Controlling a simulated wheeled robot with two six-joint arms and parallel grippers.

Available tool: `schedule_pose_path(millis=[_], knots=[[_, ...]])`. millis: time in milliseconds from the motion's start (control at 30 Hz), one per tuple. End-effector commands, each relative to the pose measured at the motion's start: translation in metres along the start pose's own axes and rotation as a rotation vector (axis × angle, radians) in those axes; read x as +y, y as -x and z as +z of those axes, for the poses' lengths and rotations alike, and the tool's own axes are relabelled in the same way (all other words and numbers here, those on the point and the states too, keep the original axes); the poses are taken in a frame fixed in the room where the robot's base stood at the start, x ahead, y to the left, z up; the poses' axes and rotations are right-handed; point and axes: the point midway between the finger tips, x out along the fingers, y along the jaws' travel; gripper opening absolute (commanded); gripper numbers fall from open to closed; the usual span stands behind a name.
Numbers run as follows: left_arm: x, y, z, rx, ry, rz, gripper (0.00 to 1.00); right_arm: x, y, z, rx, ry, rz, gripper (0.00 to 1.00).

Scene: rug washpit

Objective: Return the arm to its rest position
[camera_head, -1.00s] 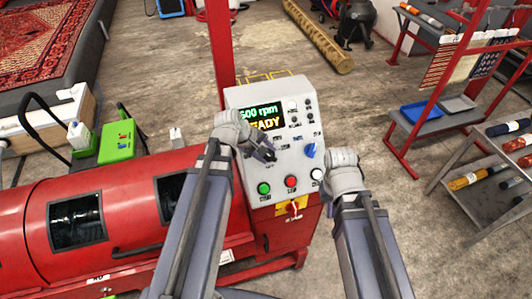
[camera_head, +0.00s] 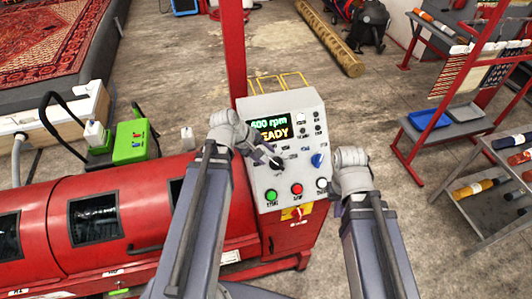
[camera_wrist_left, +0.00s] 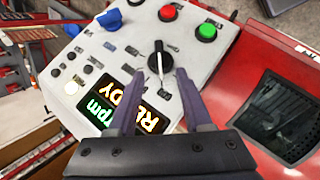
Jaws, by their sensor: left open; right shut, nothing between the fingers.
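My left gripper (camera_head: 262,155) is in front of the grey control panel (camera_head: 310,170), by its black knob with a white pointer (camera_wrist_left: 159,58). In the left wrist view my left gripper (camera_wrist_left: 160,82) is open. Its two fingers are apart, one on either side below the knob, with nothing held between them; I cannot tell whether they touch it. The display (camera_head: 269,127) reads "600 rpm" and "READY". My right arm shows right of the panel, but its fingers are hidden from view.
The panel carries green (camera_head: 271,196), red (camera_head: 297,189) and white buttons and a blue knob (camera_head: 318,160). A red machine (camera_head: 30,220) lies left. Open floor lies behind the panel.

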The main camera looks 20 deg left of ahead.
Motion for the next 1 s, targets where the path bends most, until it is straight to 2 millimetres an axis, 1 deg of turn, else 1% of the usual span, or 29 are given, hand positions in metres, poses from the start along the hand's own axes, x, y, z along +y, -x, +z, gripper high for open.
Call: schedule_pose_path(millis=[267,367,467,500,567,600,700,833,900,1000], knots=[[0.0,-0.001,0.0,0.0,-0.001,-0.001,0.5,0.0,-0.001,0.0,0.0,0.0,0.0,0.0],[-0.003,-0.01,0.006,-0.006,-0.041,-0.02,0.5,-0.001,-0.007,-0.001,0.0,0.0,0.0,0.0],[-0.014,-0.035,0.028,-0.028,-0.181,-0.086,0.5,-0.002,-0.026,-0.002,0.0,0.001,0.0,0.0],[-0.02,-0.049,0.04,-0.041,-0.265,-0.126,0.5,-0.003,-0.036,-0.002,0.0,0.002,0.001,0.0],[-0.032,-0.07,0.06,-0.065,-0.413,-0.195,0.5,-0.005,-0.052,-0.003,0.0,0.004,0.001,0.0],[-0.04,-0.083,0.073,-0.082,-0.518,-0.242,0.5,-0.006,-0.062,-0.004,0.001,0.004,0.001,0.0],[-0.06,-0.11,0.103,-0.125,-0.768,-0.356,0.5,-0.008,-0.085,-0.005,0.001,0.007,0.002,0.0],[-0.082,-0.132,0.131,-0.176,-1.042,-0.483,0.5,-0.01,-0.108,-0.007,0.001,0.01,0.002,0.0],[-0.09,-0.139,0.142,-0.198,-1.157,-0.538,0.5,-0.011,-0.117,-0.007,0.001,0.011,0.003,0.0],[-0.099,-0.145,0.152,-0.223,-1.273,-0.593,0.5,-0.011,-0.126,-0.008,0.001,0.012,0.003,0.0]])
